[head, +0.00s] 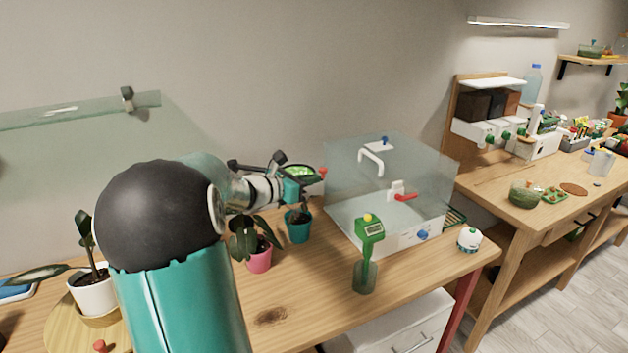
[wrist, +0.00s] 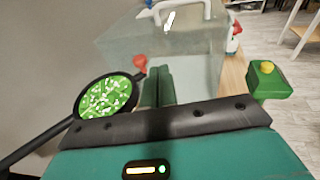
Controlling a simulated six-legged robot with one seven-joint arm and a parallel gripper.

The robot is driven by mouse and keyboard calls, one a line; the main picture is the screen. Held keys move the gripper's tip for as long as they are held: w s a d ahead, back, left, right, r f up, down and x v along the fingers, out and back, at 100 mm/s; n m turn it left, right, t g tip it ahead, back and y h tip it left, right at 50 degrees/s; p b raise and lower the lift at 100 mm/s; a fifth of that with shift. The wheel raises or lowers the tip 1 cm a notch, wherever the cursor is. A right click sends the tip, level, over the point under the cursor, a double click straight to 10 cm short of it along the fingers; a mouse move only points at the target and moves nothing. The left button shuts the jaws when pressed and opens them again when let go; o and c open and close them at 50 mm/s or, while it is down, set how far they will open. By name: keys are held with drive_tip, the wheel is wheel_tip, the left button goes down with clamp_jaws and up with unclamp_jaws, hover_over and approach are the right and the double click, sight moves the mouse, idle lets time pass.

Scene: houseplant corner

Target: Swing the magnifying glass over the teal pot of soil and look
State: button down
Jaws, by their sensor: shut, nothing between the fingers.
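The magnifying glass (head: 299,171) is a black-rimmed round lens on a dark arm, with a red knob at its right. In the head view it appears above the teal pot (head: 298,228), which stands on the wooden bench. In the wrist view the magnifying glass (wrist: 108,97) shows a bright green, speckled picture. My gripper (wrist: 159,72) is shut and empty, its fingers just right of the lens and close to the red knob (wrist: 139,62). Whether they touch the knob I cannot tell. The teal pot's soil is mostly hidden in the head view.
A pink pot (head: 259,260) with a dark-leaved plant stands left of the teal pot. A green meter (head: 369,229) stands upright in a glass holder in front. The bench front is partly clear.

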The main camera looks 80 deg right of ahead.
drive_tip(key=w+a+r, duration=0.1)
drive_tip(key=w+a, duration=0.2)
drive_tip(key=a, duration=0.6)
drive_tip(key=shift+r, duration=0.35)
drive_tip(key=shift+w, duration=0.15)
